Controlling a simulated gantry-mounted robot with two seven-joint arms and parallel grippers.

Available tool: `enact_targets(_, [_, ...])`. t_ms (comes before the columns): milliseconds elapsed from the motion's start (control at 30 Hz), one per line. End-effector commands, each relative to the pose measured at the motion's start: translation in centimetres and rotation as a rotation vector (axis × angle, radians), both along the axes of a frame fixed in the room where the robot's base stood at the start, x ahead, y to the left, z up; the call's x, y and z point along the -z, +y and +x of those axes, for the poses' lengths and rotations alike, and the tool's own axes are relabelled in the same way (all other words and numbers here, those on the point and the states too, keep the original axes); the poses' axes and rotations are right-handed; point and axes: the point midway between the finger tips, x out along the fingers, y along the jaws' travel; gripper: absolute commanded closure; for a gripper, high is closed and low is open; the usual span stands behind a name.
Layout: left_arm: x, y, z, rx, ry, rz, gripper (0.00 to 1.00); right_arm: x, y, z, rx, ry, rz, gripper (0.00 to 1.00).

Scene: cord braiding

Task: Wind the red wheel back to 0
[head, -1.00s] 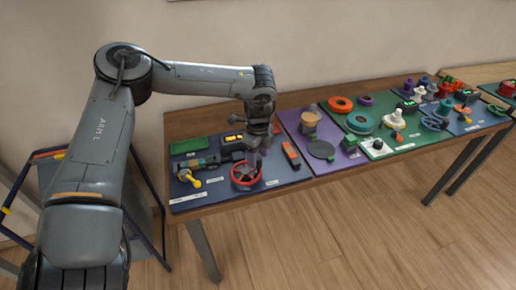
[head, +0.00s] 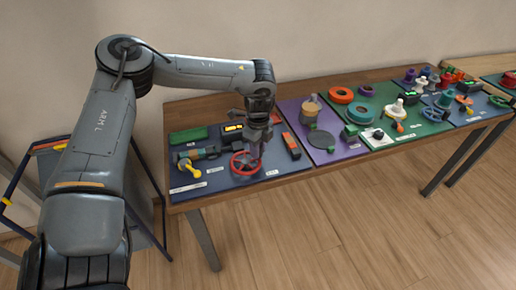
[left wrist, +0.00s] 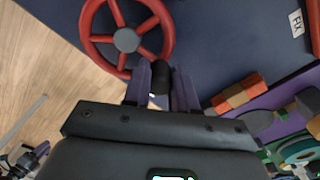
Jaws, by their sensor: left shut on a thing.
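The red wheel (head: 245,163) lies on the dark blue board near the table's front edge. In the left wrist view the wheel (left wrist: 97,38) shows its rim, spokes and grey hub. My left gripper (head: 257,153) points down at the right side of the wheel. In the left wrist view its fingers (left wrist: 161,85) are shut on the black handle knob (left wrist: 158,68) at the wheel's rim. A display box (head: 233,128) with a lit yellow readout stands behind the wheel; its digits are too small to read. My right gripper is in neither view.
A yellow-handled fixture (head: 189,168) stands left of the wheel, and an orange-and-dark block (head: 291,145) stands to its right. A green block (head: 188,135) lies at the back left. Purple and green boards with several parts continue to the right.

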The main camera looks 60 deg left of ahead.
Motion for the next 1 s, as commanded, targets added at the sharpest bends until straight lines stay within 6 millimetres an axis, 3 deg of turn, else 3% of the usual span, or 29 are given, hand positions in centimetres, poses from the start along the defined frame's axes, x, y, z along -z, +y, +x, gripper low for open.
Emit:
enact_targets(33, [0.0,0.0,0.0,0.0,0.0,0.0,0.86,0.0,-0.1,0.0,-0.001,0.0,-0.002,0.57])
enact_targets(133, [0.0,0.0,0.0,0.0,0.0,0.0,1.0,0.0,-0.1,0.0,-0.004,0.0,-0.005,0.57])
enact_targets(467, [0.0,0.0,0.0,0.0,0.0,0.0,1.0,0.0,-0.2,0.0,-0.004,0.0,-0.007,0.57])
enact_targets(633, [-0.9,1.1,-0.2,-0.019,-0.016,0.006,1.0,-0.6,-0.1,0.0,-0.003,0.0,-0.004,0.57])
enact_targets(767, [-3.0,3.9,-0.6,-0.067,-0.056,0.021,1.0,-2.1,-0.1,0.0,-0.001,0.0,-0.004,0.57])
enact_targets(1000, [-7.1,12.5,-3.7,-0.223,-0.165,0.06,1.0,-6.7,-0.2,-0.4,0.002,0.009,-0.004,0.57])
